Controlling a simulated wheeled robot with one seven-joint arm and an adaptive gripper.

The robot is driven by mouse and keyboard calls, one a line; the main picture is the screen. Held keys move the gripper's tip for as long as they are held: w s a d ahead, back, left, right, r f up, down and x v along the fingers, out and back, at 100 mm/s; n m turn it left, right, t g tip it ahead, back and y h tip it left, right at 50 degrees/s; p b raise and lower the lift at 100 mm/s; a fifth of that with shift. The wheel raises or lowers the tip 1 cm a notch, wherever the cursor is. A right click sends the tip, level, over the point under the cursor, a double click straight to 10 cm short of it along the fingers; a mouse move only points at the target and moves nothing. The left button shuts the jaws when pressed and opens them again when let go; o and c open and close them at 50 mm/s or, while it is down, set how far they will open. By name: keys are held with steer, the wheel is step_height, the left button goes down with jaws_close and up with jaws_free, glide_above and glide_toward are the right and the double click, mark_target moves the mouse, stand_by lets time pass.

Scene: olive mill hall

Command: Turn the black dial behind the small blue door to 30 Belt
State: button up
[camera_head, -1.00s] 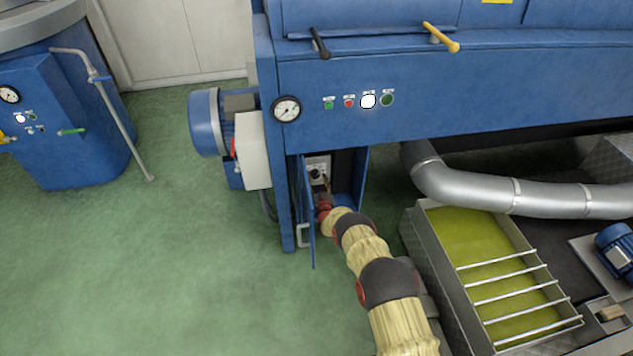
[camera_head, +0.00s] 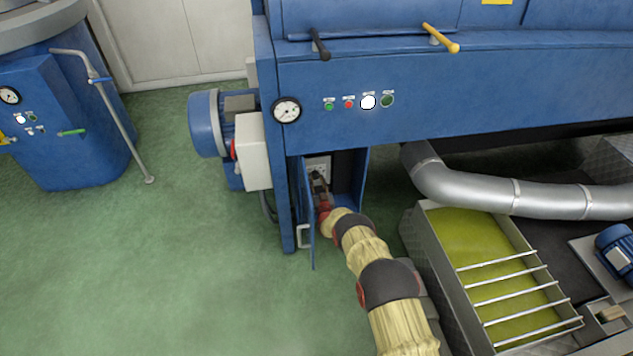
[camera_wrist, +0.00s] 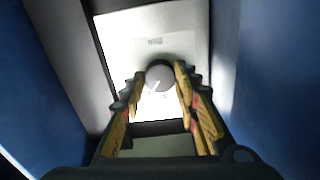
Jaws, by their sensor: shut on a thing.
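The small blue door (camera_head: 308,215) stands open on the lower front of the blue machine, its handle on the left. Behind it is a pale panel (camera_wrist: 185,35) with the dark round dial (camera_wrist: 159,75). My gripper (camera_wrist: 160,88) reaches into the compartment and is shut on the dial, a finger on each side of it. A light pointer mark shows on the dial's face, low and left of its middle. The panel's scale is washed out by glare, so I cannot read the setting. In the head view my gripper (camera_head: 319,184) largely hides the dial.
Blue compartment walls (camera_wrist: 257,80) stand close on both sides of my gripper. A silver pipe (camera_head: 480,190) and a metal trough of green-yellow liquid (camera_head: 410,235) lie to the right of my arm. Green floor is clear at left.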

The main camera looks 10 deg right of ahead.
steer(key=n, duration=0.4)
steer(key=shift+n, duration=1.8)
steer(key=o, duration=1.1)
steer(key=shift+o, duration=0.2)
steer(key=s, duration=1.2)
